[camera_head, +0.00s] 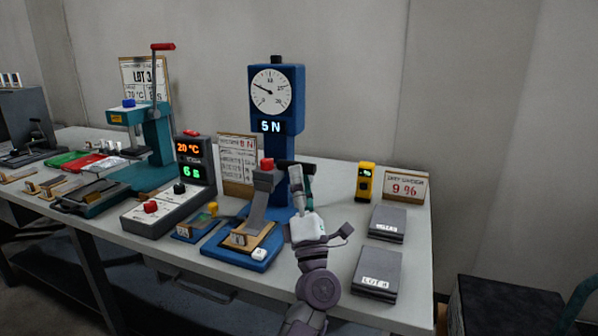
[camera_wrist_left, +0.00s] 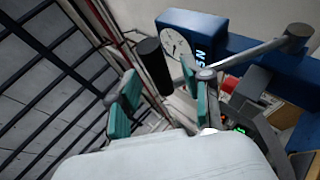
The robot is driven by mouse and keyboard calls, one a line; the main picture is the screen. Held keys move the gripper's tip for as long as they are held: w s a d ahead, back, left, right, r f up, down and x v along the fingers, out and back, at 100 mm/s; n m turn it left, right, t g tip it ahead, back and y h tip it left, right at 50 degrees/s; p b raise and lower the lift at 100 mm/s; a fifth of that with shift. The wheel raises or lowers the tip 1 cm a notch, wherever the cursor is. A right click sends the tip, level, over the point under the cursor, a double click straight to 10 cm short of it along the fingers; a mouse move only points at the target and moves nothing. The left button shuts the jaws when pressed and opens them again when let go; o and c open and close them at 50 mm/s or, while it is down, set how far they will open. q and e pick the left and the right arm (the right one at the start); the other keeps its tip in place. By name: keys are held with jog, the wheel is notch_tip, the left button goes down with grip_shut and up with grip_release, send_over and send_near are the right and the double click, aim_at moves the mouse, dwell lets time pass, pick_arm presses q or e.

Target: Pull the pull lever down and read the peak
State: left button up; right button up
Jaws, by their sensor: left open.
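The blue pull tester (camera_head: 277,140) stands upright on the bench, with a round dial (camera_head: 271,90) and a lit display (camera_head: 271,127) that appears to read 5 N. The dial needle points to the upper left. Contact cannot be told. My right gripper is out of view.
A grey strip (camera_head: 257,205) runs from a red-topped clamp (camera_head: 267,164) to the tester's blue base (camera_head: 229,250). A control box (camera_head: 168,208), a teal press (camera_head: 157,150) and trays stand left.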

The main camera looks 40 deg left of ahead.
pick_arm(q)
jog(key=v, duration=0.9)
jog(key=shift+f, duration=0.2)
jog(key=shift+s+d, duration=0.15)
